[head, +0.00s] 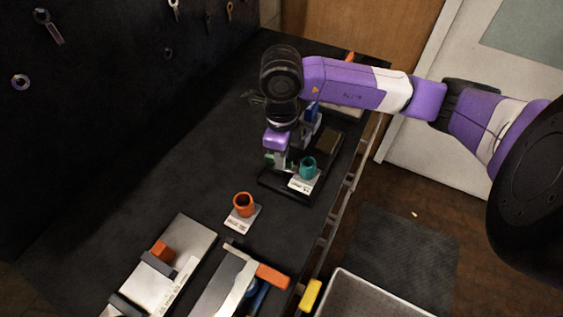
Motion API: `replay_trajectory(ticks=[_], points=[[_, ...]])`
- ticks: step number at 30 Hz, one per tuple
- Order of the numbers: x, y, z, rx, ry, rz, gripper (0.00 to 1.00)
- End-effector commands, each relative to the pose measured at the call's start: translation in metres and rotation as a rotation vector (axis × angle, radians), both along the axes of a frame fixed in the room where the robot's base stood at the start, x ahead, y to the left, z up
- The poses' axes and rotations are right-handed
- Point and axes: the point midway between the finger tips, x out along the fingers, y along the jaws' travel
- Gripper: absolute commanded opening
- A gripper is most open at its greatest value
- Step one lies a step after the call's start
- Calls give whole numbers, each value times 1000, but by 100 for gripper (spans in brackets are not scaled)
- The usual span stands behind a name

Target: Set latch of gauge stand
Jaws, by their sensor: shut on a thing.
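My gripper (277,163) points down over the bench at a dark-based stand (272,183), which I take to be the gauge stand. The gripper is shut on a small part at the stand's left side, apparently its latch. The fingers and wrist hide most of that part, so its setting cannot be made out. A teal cup-shaped piece (308,167) on a white labelled plate (303,184) stands just right of the fingers.
An orange ring-shaped cup (243,204) on a white label stands nearer on the black bench (150,180). Fixtures with an orange block (163,250) and an orange handle (273,277) lie at the front. A grey bin (365,295) is at lower right. The bench's left is clear.

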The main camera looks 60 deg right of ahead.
Motion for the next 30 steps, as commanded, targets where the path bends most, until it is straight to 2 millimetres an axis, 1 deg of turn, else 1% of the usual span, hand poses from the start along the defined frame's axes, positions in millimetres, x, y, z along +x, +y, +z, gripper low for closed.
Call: replay_trajectory(ticks=[1,5,30], points=[[1,-2,-8,-7,-4,43,0],[1,-3,-10,-8,-4,160,0],[6,-4,-6,1,-6,955,0]])
